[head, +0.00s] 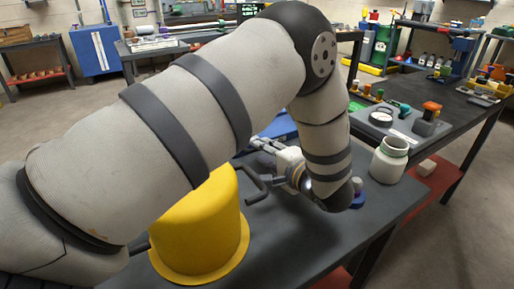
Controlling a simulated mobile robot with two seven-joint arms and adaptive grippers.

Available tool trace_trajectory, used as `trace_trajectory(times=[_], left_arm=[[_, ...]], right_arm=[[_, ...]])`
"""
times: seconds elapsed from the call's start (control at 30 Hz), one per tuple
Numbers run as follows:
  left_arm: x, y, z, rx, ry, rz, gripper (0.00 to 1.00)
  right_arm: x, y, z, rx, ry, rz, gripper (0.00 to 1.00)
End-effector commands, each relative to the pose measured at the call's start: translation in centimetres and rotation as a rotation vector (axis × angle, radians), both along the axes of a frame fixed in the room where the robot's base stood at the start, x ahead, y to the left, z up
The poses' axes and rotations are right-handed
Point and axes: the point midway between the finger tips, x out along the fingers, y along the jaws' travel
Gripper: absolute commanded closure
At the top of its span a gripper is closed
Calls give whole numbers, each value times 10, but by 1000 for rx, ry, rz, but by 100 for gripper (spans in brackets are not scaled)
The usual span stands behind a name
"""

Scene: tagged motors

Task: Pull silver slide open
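My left arm crosses the view from the left and bends down over the near dark table (300,240). Its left gripper (259,165) points left, low over the table, beside the yellow flanged dome (205,225). Its two dark fingers look spread apart, with no held thing visible between them. I cannot make out a silver slide; the arm covers much of the table, and the silvery part by the wrist looks like my gripper's body. My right gripper is not in view.
A white jar (389,160) stands near the table's right edge. A blue object (281,126) shows partly behind my arm, and a small blue piece (357,191) sits beside the wrist. Another bench (455,118) with a grey tray stands behind right.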

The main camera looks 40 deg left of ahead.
Motion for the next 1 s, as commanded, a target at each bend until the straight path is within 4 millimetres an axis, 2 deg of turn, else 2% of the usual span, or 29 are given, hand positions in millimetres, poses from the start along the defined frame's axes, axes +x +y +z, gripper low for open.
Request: trace_trajectory(times=[0.1,0.2,0.5,0.63,0.87,1.0], left_arm=[[5,20,-5,1,-1,2,72],[8,29,-7,0,0,0,72],[10,33,-8,1,0,-1,72],[10,33,-8,0,0,-1,100],[10,33,-10,-2,3,-2,100],[20,32,-16,-5,9,-2,100]], right_arm=[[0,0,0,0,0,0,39],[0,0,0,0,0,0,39],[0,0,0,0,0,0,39],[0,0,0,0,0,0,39],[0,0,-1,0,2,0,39],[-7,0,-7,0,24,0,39]])
